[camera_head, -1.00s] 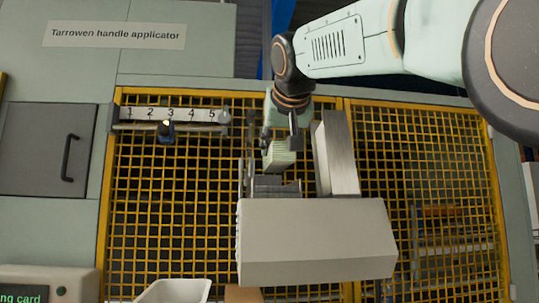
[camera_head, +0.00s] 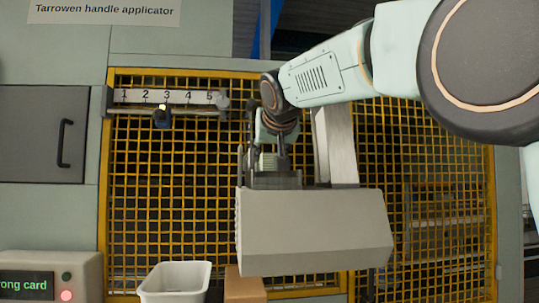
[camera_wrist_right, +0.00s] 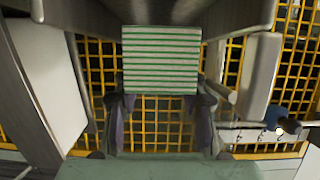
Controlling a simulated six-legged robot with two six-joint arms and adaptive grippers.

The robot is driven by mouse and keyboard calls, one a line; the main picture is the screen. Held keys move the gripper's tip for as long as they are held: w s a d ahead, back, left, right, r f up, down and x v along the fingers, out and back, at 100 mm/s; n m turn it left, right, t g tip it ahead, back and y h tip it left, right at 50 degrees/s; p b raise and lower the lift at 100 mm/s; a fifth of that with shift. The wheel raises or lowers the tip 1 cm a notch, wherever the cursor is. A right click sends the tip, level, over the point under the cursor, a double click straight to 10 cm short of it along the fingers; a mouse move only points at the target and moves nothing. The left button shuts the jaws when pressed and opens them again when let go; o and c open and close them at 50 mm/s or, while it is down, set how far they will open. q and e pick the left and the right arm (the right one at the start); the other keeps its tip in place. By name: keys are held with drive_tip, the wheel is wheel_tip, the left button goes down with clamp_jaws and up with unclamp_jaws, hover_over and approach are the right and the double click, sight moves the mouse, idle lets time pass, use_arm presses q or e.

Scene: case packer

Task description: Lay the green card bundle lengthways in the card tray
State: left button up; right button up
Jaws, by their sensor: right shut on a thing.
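The green card bundle (camera_head: 268,162), a pale block with green stripes, is in my right gripper (camera_head: 268,150). In the right wrist view the bundle (camera_wrist_right: 160,60) fills the space between the fingertips (camera_wrist_right: 161,100), its stripes running across the picture. The card tray (camera_head: 275,181) appears as a dark grey holder just below the bundle, behind the big grey housing. Its grey walls (camera_wrist_right: 238,14) flank the bundle in the wrist view. I cannot tell whether the bundle touches the tray floor. My left gripper is not in view.
A big grey housing (camera_head: 315,232) and an upright metal chute (camera_head: 336,145) stand close to the gripper. Yellow mesh (camera_head: 190,225) lies behind. A numbered scale (camera_head: 165,97) is to the left. A white bin (camera_head: 175,280) and a lit "wrong card" display (camera_head: 25,284) are below.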

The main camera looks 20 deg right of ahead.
drive_tip(key=shift+d+f, duration=0.25)
drive_tip(key=shift+d, duration=0.05)
drive_tip(key=shift+w+d+f, duration=0.1)
drive_tip(key=shift+w+d, duration=0.05)
drive_tip(key=shift+a+f, duration=0.2)
drive_tip(key=shift+a+f+b, duration=0.15)
drive_tip(key=shift+a+b, duration=0.05)
drive_tip(key=shift+b, duration=0.2)
drive_tip(key=shift+d+f, duration=0.15)
drive_tip(key=shift+d, duration=0.05)
drive_tip(key=o, duration=1)
drive_tip(key=shift+d+f, duration=0.1)
drive_tip(key=shift+a, duration=0.2)
drive_tip(key=shift+r, duration=0.4)
drive_tip(key=shift+d+r+p, duration=0.1)
drive_tip(key=shift+r+p, duration=0.3)
drive_tip(key=shift+p, duration=0.15)
drive_tip(key=b+v, duration=0.1)
drive_tip(key=v, duration=0.1)
drive_tip(key=shift+s, duration=0.45)
drive_tip(key=b+v, duration=0.4)
drive_tip(key=shift+a+f, duration=0.15)
drive_tip(key=shift+a, duration=0.1)
drive_tip(key=s+b, duration=0.1)
drive_tip(key=b, duration=0.2)
drive_tip(key=shift+r, duration=0.2)
drive_tip(key=shift+b+v, duration=1)
drive_tip(key=shift+v, duration=0.9)
